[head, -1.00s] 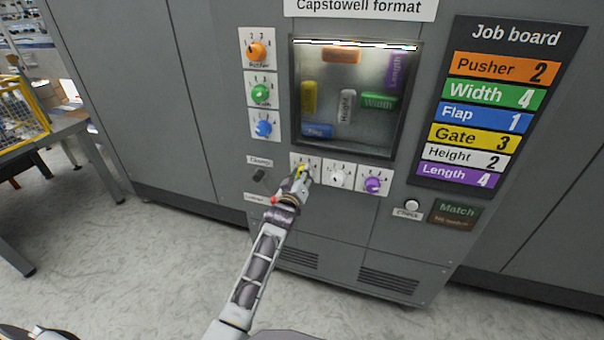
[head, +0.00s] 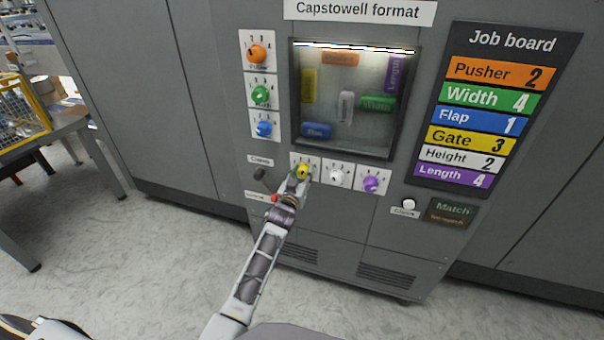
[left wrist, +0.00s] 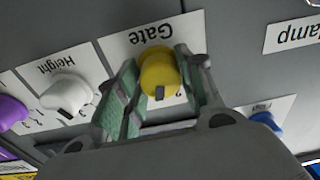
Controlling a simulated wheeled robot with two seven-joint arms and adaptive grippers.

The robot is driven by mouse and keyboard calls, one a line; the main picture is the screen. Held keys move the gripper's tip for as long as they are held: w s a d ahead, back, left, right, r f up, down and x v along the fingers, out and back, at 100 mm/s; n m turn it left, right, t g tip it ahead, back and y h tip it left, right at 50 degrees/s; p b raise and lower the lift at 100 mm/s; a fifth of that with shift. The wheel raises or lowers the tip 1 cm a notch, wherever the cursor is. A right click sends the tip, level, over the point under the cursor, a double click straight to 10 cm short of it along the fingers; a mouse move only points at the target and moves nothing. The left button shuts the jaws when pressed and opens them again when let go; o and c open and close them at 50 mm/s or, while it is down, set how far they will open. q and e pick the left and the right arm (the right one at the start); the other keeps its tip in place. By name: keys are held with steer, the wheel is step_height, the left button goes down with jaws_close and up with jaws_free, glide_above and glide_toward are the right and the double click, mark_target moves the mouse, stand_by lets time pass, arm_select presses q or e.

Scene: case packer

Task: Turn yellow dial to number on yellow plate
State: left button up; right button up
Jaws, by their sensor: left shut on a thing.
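The yellow dial (head: 303,171) sits on its white Gate card in the lower row of the grey machine front. My left gripper (head: 298,178) is at the dial from below. In the left wrist view, its two green-padded fingers stand on either side of the yellow dial (left wrist: 159,72), shut on it. A dark mark on the dial's rim points to the bottom of that view, where the numbers are partly hidden by the fingers. The yellow plate (head: 473,139) on the job board reads Gate 3. My right gripper is not in view.
A white dial (head: 336,178) and a purple dial (head: 371,184) are close to the right of the yellow one. A black clamp lever (head: 259,173) is to the left. Orange, green and blue dials are above left. A window (head: 350,100) shows coloured blocks.

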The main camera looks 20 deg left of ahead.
arm_select(q)
steer(key=shift+w+a+r, duration=0.1)
steer(key=shift+a+r, duration=0.05)
steer(key=shift+r, duration=0.2)
steer(key=o, duration=0.8)
steer(key=shift+o, duration=0.9)
steer(key=shift+w+f, duration=0.1)
steer(key=shift+f, duration=0.25)
steer(key=shift+s+f, duration=0.1)
steer(key=shift+s, duration=0.7)
steer(key=s, duration=1)
steer(key=shift+s, duration=0.2)
